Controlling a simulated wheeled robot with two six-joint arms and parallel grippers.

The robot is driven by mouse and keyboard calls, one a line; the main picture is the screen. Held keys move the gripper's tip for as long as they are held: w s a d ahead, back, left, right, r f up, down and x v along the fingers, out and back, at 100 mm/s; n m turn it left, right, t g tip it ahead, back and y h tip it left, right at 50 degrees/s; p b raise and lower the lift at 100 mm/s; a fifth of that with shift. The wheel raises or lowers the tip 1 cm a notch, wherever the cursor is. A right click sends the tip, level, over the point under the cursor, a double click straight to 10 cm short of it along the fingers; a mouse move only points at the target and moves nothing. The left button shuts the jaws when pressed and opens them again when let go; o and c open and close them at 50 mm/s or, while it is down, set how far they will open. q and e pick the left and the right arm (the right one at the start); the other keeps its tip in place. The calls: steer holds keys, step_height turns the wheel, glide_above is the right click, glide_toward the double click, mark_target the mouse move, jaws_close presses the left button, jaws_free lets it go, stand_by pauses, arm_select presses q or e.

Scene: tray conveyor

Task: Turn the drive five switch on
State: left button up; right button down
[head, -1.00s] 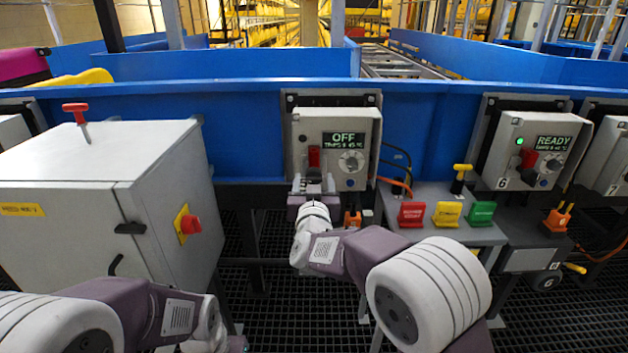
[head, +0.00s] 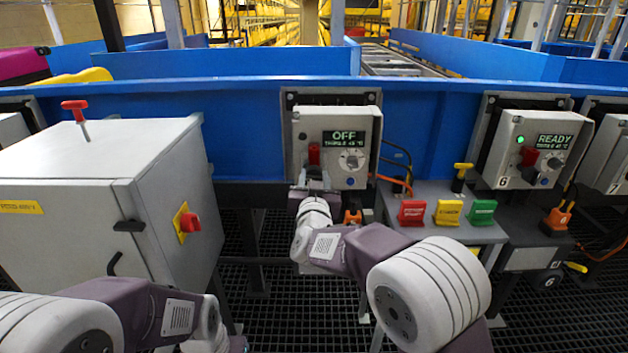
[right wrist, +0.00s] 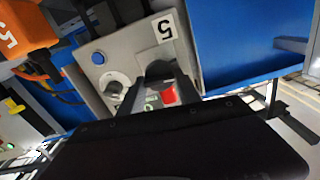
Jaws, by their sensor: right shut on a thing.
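The drive five box (head: 361,128) is a grey panel in the middle of the head view, and its display (head: 346,137) reads OFF.
The drive 6 box (head: 530,150) to the right reads READY with a green light. Red (head: 412,212), yellow and green blocks stand on a grey shelf between. A grey cabinet (head: 90,210) with a red knob stands left. Orange cables hang right of drive five.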

steer(key=m+b, duration=0.1)
steer(key=m, duration=0.3)
steer(key=shift+f+b, duration=0.15)
steer(key=shift+b, duration=0.25)
steer(key=m+b, duration=0.2)
steer(key=m, duration=0.2)
steer(key=shift+d, duration=0.15)
steer(key=shift+f+m+b, duration=0.15)
steer(key=shift+m+b, duration=2.3)
steer(key=shift+m, duration=1.75)
steer(key=c, duration=0.9)
jaws_free()
steer(key=shift+o, duration=0.2)
